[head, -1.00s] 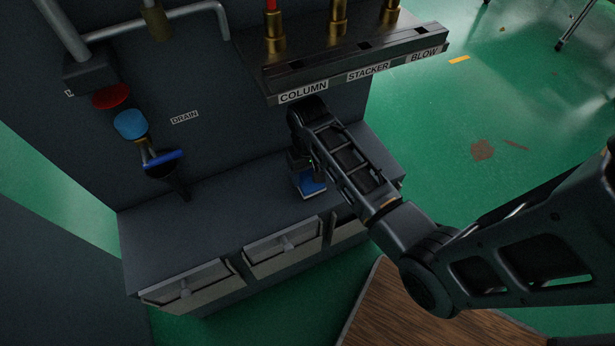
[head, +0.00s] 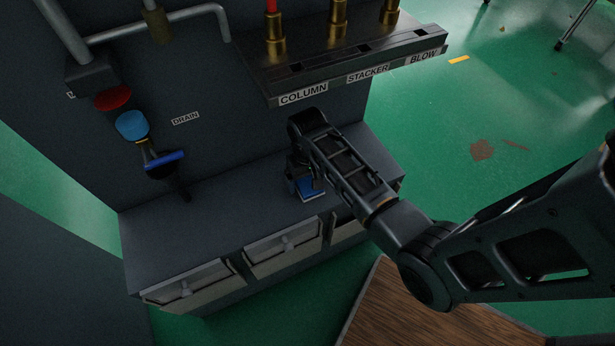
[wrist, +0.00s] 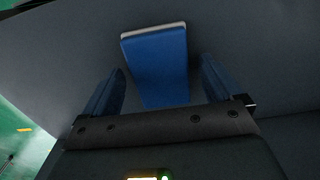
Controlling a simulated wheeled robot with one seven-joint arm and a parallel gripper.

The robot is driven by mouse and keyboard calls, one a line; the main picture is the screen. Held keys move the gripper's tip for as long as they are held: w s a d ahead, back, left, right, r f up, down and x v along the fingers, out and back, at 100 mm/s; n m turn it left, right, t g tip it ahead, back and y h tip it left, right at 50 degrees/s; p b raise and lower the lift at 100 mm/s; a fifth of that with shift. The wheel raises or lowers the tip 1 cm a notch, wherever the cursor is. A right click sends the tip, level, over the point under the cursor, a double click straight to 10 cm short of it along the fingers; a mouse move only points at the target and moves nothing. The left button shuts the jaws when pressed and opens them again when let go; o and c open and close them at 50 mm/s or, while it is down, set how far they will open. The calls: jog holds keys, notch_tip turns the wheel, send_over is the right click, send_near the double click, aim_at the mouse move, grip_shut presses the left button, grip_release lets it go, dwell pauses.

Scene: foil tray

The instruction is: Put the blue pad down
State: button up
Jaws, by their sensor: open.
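The blue pad (head: 309,188) appears to rest on the dark grey ledge below the valve panel. In the wrist view the pad (wrist: 157,58) is a flat blue block with a pale far edge. My gripper (wrist: 162,88) is open around the near part of the pad, with a finger to each side and a visible gap between the pad and each finger. In the head view my gripper (head: 305,178) is beside and above the pad, and my wrist partly hides both.
The grey ledge (head: 235,208) is clear to the left of the pad. Drawer fronts (head: 283,248) line its near side. A metal shelf labelled COLUMN, STACKER and BLOW (head: 350,72) overhangs behind my wrist. A blue-handled drain valve (head: 165,164) stands out at the left.

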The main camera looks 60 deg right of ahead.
aim_at(306, 182)
jog(key=shift+f, duration=0.1)
